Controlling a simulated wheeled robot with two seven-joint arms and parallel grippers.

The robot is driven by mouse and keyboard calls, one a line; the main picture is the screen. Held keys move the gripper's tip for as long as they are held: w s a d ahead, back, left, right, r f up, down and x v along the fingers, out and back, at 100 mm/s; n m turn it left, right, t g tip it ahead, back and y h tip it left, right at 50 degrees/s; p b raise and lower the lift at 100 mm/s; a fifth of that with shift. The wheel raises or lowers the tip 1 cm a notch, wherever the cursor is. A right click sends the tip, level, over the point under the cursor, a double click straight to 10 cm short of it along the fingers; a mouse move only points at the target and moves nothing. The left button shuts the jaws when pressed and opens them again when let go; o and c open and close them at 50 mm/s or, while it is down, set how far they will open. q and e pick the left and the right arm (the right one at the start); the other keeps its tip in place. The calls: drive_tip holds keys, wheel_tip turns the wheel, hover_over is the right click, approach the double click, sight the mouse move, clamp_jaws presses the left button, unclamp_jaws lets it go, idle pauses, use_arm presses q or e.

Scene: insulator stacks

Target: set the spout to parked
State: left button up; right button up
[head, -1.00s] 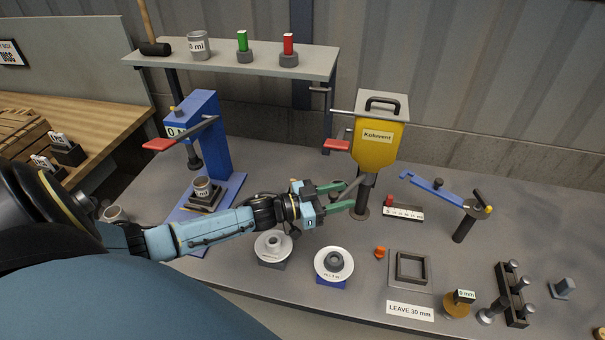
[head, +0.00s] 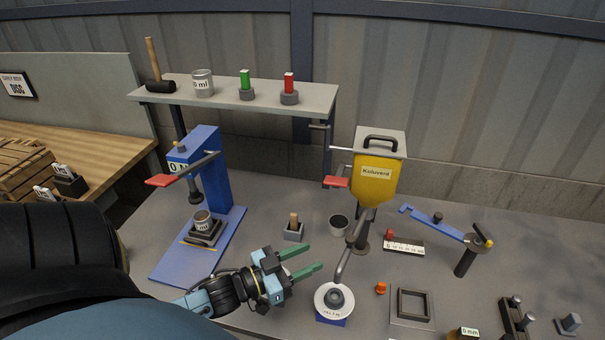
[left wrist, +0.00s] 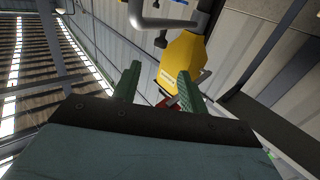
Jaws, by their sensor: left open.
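The spout (head: 350,250) is a bent grey tube under the yellow Koluverd hopper (head: 376,178). It slants down and towards the front, and its lower end is above the white disc (head: 325,301) with a grey ring on a blue base. My left gripper (head: 314,257), with green fingers, is open and empty. It is left of the spout, with a gap between them. In the left wrist view the open fingers (left wrist: 157,88) point towards the yellow hopper (left wrist: 183,58). The right gripper is not in view.
A wooden-topped peg in a grey block (head: 294,231) and a dark cup (head: 338,225) stand behind my left gripper. A blue press (head: 215,165) is at left. An orange knob (head: 381,288) and square frame (head: 413,305) lie right of the disc.

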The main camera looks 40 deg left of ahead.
use_arm(q)
drive_tip(key=shift+s+d+f+n+g+y+b, duration=0.25)
drive_tip(key=shift+s+d+f+n+g+y, duration=0.6)
drive_tip(key=shift+f, duration=1.35)
drive_tip(key=shift+s+d+f+g+y+b, duration=0.35)
drive_tip(key=shift+f+g+y, duration=1)
drive_tip(key=shift+f, duration=0.85)
drive_tip(key=shift+s+d+f+n+g+y+b, duration=0.2)
drive_tip(key=shift+s+d+f+n+g+y, duration=0.4)
drive_tip(key=shift+f+g, duration=1.2)
drive_tip(key=shift+s+a+f+t, duration=0.1)
drive_tip(key=shift+a+f+t, duration=0.05)
drive_tip(key=shift+f+t, duration=0.25)
